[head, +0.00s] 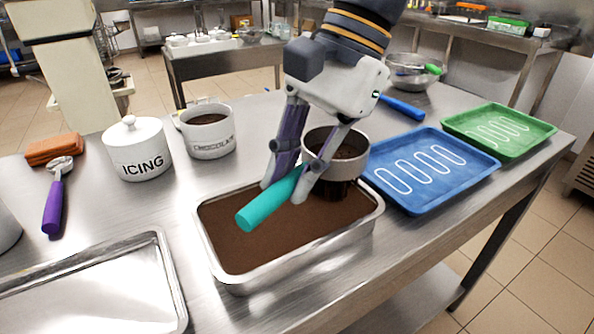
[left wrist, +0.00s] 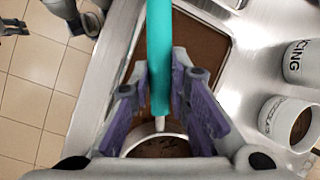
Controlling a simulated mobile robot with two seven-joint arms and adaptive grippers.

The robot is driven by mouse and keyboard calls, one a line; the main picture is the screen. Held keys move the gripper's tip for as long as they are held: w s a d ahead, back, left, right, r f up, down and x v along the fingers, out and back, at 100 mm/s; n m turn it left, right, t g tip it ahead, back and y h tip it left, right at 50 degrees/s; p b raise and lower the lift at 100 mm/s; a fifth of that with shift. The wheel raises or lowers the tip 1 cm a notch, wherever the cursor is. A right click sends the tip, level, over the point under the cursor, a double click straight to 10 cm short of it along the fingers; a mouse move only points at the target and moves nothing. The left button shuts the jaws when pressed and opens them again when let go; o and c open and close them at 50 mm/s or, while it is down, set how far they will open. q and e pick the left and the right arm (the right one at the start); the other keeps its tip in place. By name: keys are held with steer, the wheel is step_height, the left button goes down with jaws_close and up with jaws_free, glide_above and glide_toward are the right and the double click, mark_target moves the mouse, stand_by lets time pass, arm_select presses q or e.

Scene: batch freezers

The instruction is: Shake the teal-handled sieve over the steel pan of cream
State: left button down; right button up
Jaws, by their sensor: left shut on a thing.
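The sieve has a teal handle (head: 265,203) and a grey round bowl (head: 349,171) with brown powder inside. My left gripper (head: 285,188) is shut on the teal handle and holds the sieve level above the right back part of the steel pan (head: 213,270). The pan's surface is covered in brown, and no bare cream shows. A dark brown patch shows just below the sieve bowl; it may be falling powder. In the left wrist view, the teal handle (left wrist: 160,55) lies between the fingers, with the sieve bowl (left wrist: 140,140) below it. My right gripper is not in view.
A blue tray (head: 432,205) and green tray (head: 543,127) with white ovals are at right. The icing jar (head: 138,160), chocolate mug (head: 207,140) and purple-handled scoop (head: 53,208) are at left. An empty metal tray (head: 170,270) is at the front left.

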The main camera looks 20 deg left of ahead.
arm_select(q)
steer(key=shift+s+d, duration=0.6)
steer(key=shift+d, duration=0.2)
stand_by(1.3)
